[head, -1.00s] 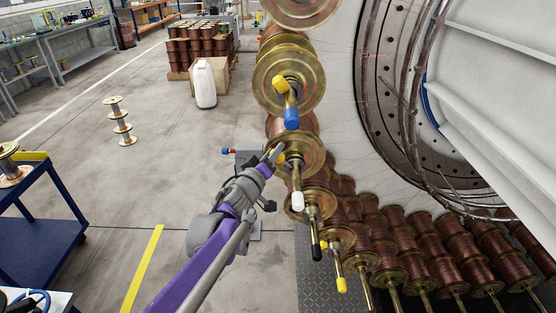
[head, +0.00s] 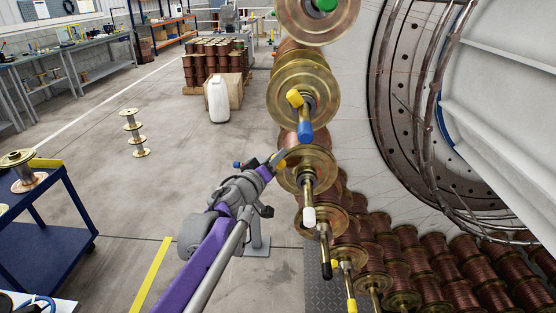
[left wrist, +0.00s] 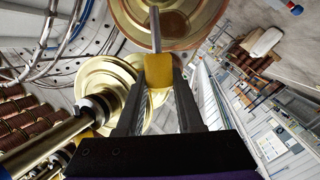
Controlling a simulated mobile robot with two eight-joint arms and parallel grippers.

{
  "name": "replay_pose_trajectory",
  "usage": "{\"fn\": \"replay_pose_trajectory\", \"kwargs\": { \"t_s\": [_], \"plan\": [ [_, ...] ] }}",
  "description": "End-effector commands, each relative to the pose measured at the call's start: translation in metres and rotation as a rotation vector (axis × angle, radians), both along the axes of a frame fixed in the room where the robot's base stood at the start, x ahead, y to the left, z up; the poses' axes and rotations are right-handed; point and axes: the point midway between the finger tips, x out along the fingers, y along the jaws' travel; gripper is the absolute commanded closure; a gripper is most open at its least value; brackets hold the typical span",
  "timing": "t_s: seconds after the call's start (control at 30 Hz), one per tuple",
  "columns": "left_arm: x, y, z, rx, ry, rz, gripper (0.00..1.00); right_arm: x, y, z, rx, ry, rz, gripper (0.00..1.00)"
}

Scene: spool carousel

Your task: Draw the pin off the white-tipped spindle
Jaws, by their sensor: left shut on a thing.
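The white-tipped spindle (head: 308,215) sticks out toward me through a brass spool flange in the head view. My left gripper (head: 279,160) is just left of and above it, beside the flange. The gripper is shut on the yellow head of the pin (left wrist: 158,70). In the left wrist view the pin's grey shank points up, bare, in front of a brass flange (left wrist: 185,30). I see no spindle around the shank there. In the head view the pin shows only as a small yellow patch. My right gripper is not in view.
Just above is the blue-tipped spindle (head: 305,132) with its own yellow pin (head: 295,98). Below are a black-tipped spindle (head: 326,270) and a yellow-tipped one (head: 351,305). A blue cart (head: 45,212) stands left. Floor between cart and carousel is mostly clear.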

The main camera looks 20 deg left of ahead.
Motion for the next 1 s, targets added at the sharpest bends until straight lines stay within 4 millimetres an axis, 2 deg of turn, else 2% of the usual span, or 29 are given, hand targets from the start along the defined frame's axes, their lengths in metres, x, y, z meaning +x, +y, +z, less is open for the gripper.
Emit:
{"fn": "replay_pose_trajectory", "kwargs": {
  "t_s": [0.17, 0.43, 0.8, 1.0],
  "plan": [
    [-0.007, 0.023, -0.004, 0.0, 0.001, 0.003, 1.0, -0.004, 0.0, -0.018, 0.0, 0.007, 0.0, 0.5],
    [-0.016, 0.054, -0.003, 0.0, 0.002, 0.002, 1.0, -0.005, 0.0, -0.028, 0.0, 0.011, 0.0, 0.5],
    [-0.028, 0.096, -0.001, 0.0, 0.0, 0.002, 1.0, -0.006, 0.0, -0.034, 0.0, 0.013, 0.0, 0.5],
    [-0.031, 0.108, -0.001, -0.001, 0.0, 0.0, 1.0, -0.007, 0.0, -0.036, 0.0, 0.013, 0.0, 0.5]
  ]
}}
